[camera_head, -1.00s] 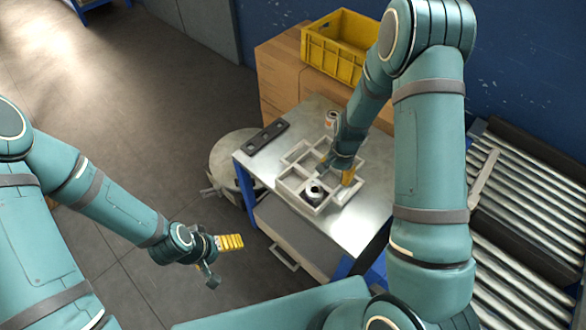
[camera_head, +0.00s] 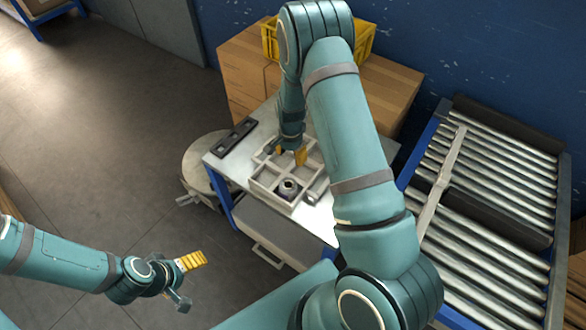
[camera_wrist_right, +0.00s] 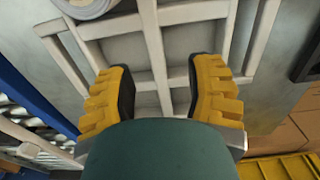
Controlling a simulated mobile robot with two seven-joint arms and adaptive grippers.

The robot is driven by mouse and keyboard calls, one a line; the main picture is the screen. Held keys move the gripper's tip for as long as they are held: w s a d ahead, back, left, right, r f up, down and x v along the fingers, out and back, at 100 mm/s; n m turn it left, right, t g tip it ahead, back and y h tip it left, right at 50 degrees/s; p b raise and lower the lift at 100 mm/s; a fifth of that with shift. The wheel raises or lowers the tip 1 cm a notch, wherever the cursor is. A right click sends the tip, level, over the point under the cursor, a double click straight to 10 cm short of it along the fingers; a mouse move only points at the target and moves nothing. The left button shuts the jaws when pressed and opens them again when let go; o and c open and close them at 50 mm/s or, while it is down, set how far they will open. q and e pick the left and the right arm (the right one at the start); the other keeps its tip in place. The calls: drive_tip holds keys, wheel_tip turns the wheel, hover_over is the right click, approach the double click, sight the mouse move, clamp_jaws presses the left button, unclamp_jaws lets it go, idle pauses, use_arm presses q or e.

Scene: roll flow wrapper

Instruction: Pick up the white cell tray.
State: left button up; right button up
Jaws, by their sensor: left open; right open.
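The white cell tray (camera_head: 267,198) lies on the metal-topped table in the head view, partly hidden by my right arm. A dark-and-light round item (camera_head: 288,187) stands in one of its front cells. My right gripper (camera_head: 292,155) points down over the back part of the tray. In the right wrist view, its yellow fingers (camera_wrist_right: 160,80) are apart, on either side of a white tray divider (camera_wrist_right: 152,40). Whether they touch the tray cannot be told. My left gripper (camera_head: 188,280) is open and empty, away from the table at the lower left.
A dark block with holes (camera_head: 233,137) lies on the table's left edge. A roller conveyor (camera_head: 490,210) stands to the right. A round grey stool-like object (camera_head: 204,160) is left of the table.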

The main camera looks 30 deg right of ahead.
sight(293, 164)
drive_tip(key=shift+d+f+b, duration=0.2)
drive_tip(key=shift+f+b, duration=0.2)
drive_tip(key=shift+f, duration=1)
drive_tip(key=shift+d+f+b, duration=0.15)
drive_tip(key=shift+f+b, duration=0.25)
drive_tip(key=shift+f, duration=0.95)
drive_tip(key=shift+s, duration=0.1)
clamp_jaws()
drive_tip(key=shift+r, duration=0.1)
